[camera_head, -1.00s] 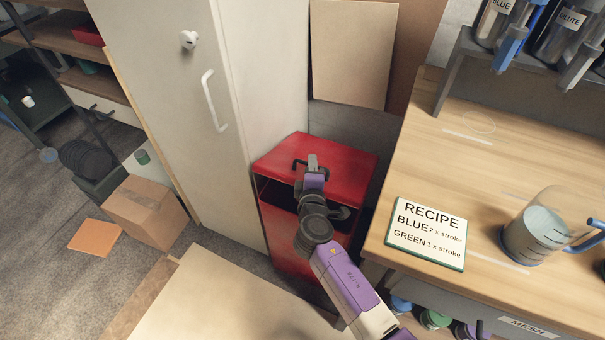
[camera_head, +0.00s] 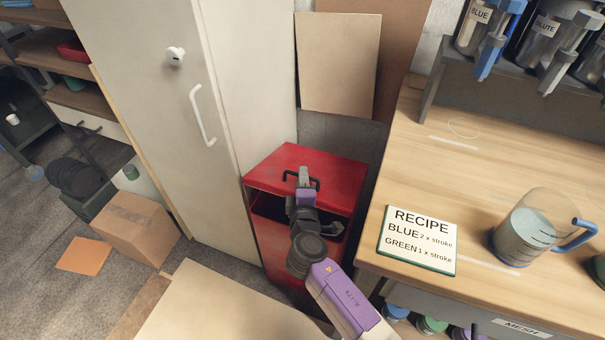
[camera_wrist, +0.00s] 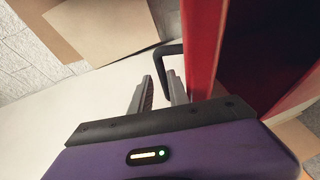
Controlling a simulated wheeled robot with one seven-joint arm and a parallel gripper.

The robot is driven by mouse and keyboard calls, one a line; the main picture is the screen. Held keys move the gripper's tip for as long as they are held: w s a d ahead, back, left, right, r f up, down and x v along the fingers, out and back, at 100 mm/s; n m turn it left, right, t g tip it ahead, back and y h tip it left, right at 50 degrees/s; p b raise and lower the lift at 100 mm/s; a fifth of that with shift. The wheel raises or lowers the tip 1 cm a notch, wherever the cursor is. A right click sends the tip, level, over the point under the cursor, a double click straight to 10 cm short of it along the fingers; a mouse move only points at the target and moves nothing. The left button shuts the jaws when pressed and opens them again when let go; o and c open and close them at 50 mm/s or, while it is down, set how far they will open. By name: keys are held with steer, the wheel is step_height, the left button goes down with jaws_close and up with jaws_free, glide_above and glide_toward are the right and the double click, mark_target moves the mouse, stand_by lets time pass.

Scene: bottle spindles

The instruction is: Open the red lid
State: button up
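The red lid (camera_head: 330,172) tops a red bin (camera_head: 275,243) between the cabinet and the workbench. A dark gap shows under the lid's front edge. The lid has a black bracket handle (camera_head: 287,174). My gripper (camera_head: 303,172) is at this handle, over the lid, and partly covers it. In the wrist view my gripper's fingers (camera_wrist: 161,82) are apart, and the handle (camera_wrist: 163,58) reaches between them; contact is unclear. The red lid (camera_wrist: 203,45) stands just right of the fingers there, with a dark interior beyond it.
A tall cream cabinet (camera_head: 150,110) stands close on the left of the bin. The wooden workbench (camera_head: 420,165) is close on the right, with a recipe card (camera_head: 418,240) and a jug (camera_head: 525,235). A pale board (camera_head: 225,310) lies in front. A cardboard box (camera_head: 135,225) is on the floor.

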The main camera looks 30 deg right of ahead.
steer(key=shift+v, duration=2.75)
